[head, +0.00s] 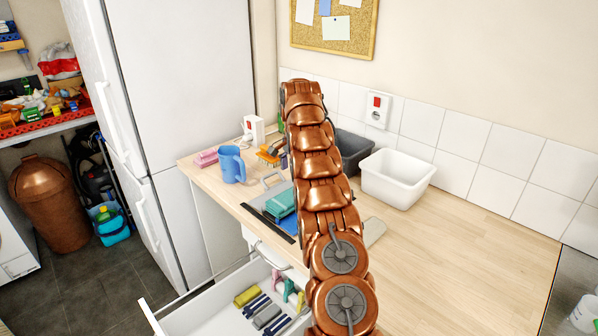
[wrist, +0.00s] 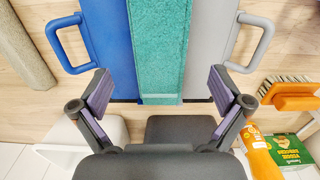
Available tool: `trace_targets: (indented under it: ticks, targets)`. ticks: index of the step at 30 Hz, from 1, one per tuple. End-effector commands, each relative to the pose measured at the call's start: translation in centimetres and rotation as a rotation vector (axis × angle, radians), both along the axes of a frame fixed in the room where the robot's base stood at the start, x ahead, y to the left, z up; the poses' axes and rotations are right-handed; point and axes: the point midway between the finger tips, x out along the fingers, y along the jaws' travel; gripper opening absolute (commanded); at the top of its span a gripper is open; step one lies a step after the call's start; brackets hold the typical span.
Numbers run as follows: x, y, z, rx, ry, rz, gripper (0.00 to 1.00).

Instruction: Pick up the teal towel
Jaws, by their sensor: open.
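The teal towel (wrist: 160,50) lies as a long folded strip between the two fingers' line in the wrist view, across a blue tray part (wrist: 105,35) and a grey tray part (wrist: 208,30). My gripper (wrist: 160,98) is open, with one finger on each side of the towel's near end. It appears apart from the towel and holds nothing. In the head view my gripper is hidden behind the arm.
A blue pitcher (head: 231,165) stands left of the towel. A white tub (head: 397,178) and a dark tub (head: 352,150) stand behind. An orange brush (wrist: 292,96) and an orange bottle (wrist: 258,150) are near the gripper's right. An open drawer (head: 215,315) is below; the counter's right is clear.

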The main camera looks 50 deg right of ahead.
Motion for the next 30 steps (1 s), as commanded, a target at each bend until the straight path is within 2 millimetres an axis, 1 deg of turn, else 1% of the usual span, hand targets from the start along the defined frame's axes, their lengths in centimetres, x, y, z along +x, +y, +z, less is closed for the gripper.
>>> trace_targets:
  ticks: [1, 4, 8, 13, 22, 30]
  targets:
    - [-0.1, -0.5, -0.3, 0.002, -0.003, -0.013, 1.00]
    - [-0.2, -1.0, -0.5, 0.003, -0.006, -0.027, 1.00]
    - [-0.3, -1.2, -0.9, 0.003, -0.007, -0.033, 1.00]
    - [-0.3, -1.2, -1.8, 0.002, -0.006, -0.033, 1.00]
    - [-0.3, -1.1, -4.0, 0.004, -0.005, -0.032, 1.00]
    - [-0.3, -1.1, -6.9, 0.004, -0.006, -0.033, 1.00]
